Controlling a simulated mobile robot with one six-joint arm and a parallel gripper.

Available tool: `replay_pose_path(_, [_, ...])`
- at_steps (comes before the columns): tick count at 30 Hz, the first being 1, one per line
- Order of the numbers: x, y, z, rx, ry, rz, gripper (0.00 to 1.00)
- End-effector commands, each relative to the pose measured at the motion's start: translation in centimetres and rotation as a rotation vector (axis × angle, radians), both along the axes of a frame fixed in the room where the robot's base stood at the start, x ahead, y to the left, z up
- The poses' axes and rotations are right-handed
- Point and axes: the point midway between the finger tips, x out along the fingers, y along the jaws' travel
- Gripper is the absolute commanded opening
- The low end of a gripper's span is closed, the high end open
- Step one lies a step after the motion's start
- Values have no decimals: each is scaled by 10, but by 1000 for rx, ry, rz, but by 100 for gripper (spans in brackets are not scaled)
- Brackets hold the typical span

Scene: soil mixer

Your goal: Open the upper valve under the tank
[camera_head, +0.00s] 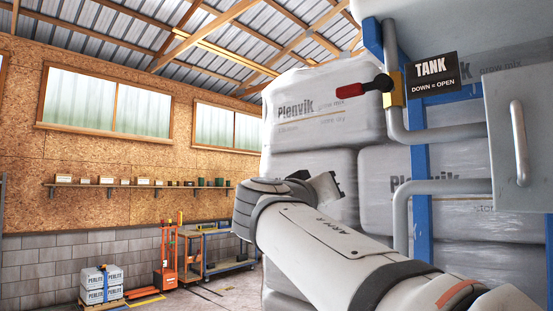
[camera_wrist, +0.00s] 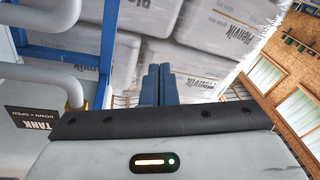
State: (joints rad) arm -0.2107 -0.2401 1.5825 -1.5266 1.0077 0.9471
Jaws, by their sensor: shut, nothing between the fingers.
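The upper valve has a brass body (camera_head: 395,92) on a grey pipe, with a red-gripped lever (camera_head: 360,88) that points out to the left, about level. A black "TANK, DOWN = OPEN" sign (camera_head: 432,72) hangs just right of it. The tank's grey underside (camera_head: 500,30) is at the top right. My gripper (camera_wrist: 158,72) is shut and empty, its blue fingers together in the wrist view. In the head view my wrist is below and left of the lever, apart from it. A sliver of the brass body (camera_wrist: 80,106) shows in the wrist view; the lever is hidden there.
Wrapped Plenvik sacks (camera_head: 310,185) are stacked behind the valve. A blue frame (camera_head: 420,170), a lower grey pipe (camera_head: 445,187) and a grey box with a handle (camera_head: 520,140) stand right.

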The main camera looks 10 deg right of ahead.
Motion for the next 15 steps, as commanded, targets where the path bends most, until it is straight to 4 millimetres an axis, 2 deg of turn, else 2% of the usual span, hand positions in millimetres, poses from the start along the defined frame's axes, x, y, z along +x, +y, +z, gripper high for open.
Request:
replay_pose_path(1, [-1, 8, 37, -38, -110, -6, 0])
replay_pose_path(3, [-8, 17, 84, -88, -263, -15, 0])
replay_pose_path(6, [-22, 30, 136, -143, -444, -21, 0])
replay_pose_path(9, [-36, 40, 168, -180, -571, -21, 0])
replay_pose_path(12, [-45, 45, 185, -203, -640, -21, 0])
replay_pose_path(15, [-49, 47, 191, -210, -667, -20, 0])
